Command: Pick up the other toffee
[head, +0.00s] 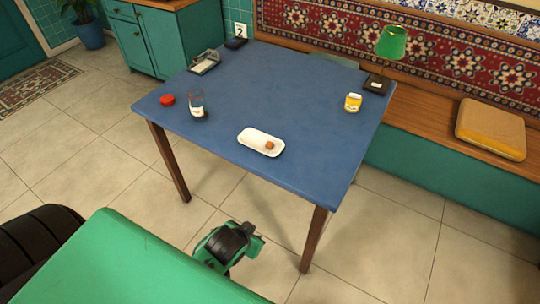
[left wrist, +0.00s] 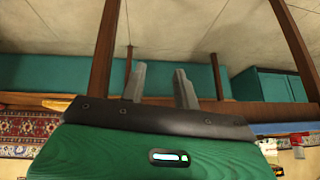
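One small brown toffee (head: 269,145) sits on the right part of a white oblong dish (head: 251,136), near the front edge of the blue table. No second toffee shows in either view. In the left wrist view my left gripper (left wrist: 161,85) has its two grey fingers apart with nothing between them. That view is upside down and looks low past the table legs. In the head view a green and black part of my arm is in front of the table, below its top; no fingertips show there. My right gripper is not in view.
The blue table (head: 270,85) also holds a glass (head: 197,103), a red round item (head: 167,99), a yellow and white jar (head: 353,102), a green-shaded lamp (head: 391,42) and a grey holder (head: 205,62). The table's front edge and legs are close to my arm.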

